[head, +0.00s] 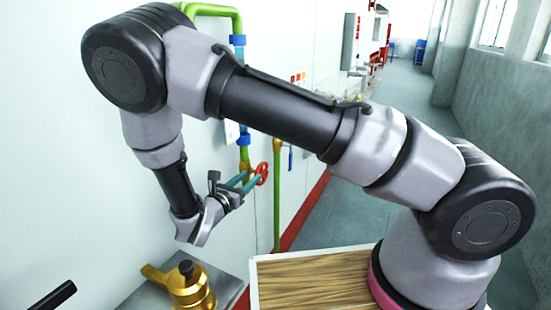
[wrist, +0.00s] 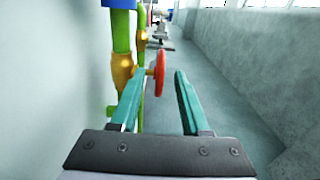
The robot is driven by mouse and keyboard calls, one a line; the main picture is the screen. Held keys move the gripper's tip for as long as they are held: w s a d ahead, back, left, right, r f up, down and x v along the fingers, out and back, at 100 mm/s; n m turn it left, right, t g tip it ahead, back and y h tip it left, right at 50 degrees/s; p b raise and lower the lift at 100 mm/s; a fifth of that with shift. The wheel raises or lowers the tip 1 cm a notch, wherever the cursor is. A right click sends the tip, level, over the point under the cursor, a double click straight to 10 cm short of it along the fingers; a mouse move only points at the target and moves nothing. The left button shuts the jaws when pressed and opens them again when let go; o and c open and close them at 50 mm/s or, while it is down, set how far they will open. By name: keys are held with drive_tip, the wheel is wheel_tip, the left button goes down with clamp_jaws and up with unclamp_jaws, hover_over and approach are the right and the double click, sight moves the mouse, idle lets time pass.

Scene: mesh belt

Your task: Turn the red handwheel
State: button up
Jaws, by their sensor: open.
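The red handwheel (head: 262,174) sits on a brass valve of the vertical pipe by the left wall. My gripper (head: 247,182) has teal fingers that point toward the wheel.
A green, blue and brass pipe (wrist: 122,40) runs vertically left of the wheel. A gold pot-like object (head: 192,290) stands on a grey surface at lower left. A wooden-topped surface (head: 310,281) lies below my arm. The corridor floor (head: 400,115) is open to the right.

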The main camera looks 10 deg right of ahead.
sight(267, 163)
drive_tip(key=shift+w+d, duration=0.3)
drive_tip(key=x, duration=1)
drive_tip(key=shift+d, duration=0.1)
drive_tip(key=shift+c, duration=0.3)
clamp_jaws()
